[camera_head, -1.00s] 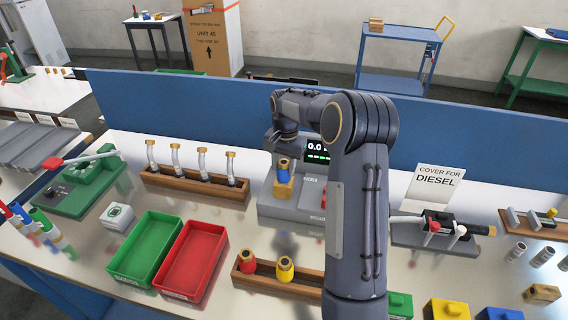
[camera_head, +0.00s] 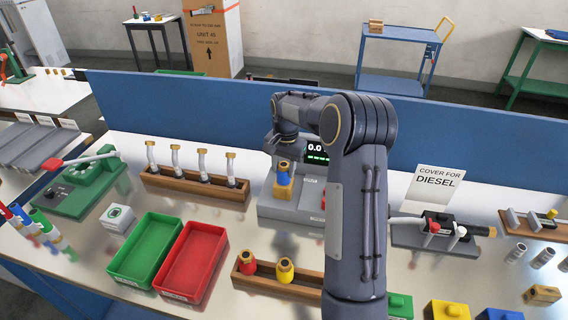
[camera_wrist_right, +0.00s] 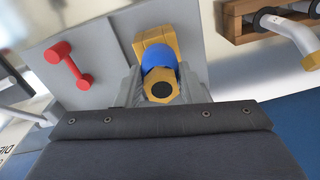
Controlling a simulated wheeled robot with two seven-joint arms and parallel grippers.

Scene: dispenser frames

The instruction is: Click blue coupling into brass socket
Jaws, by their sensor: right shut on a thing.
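The blue coupling (camera_head: 284,179) has a brass-coloured hex end with a dark opening. It stands on the yellow-brass socket (camera_head: 283,192) on the front of the grey test unit. In the right wrist view the blue collar (camera_wrist_right: 160,57) is against the brass socket (camera_wrist_right: 154,37); whether it is fully seated I cannot tell. My right gripper (camera_wrist_right: 160,86) is shut on the coupling, one grey finger on each side of it. In the head view my own arm partly hides the unit. My left gripper is not in view.
A wooden rack (camera_head: 277,284) holds a red and a yellow coupling in front. Another rack (camera_head: 195,188) with several bent hoses stands left of the unit. Green (camera_head: 125,270) and red (camera_head: 172,280) trays lie at left. A red handle (camera_wrist_right: 66,66) sticks out beside the socket. A blue panel stands behind.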

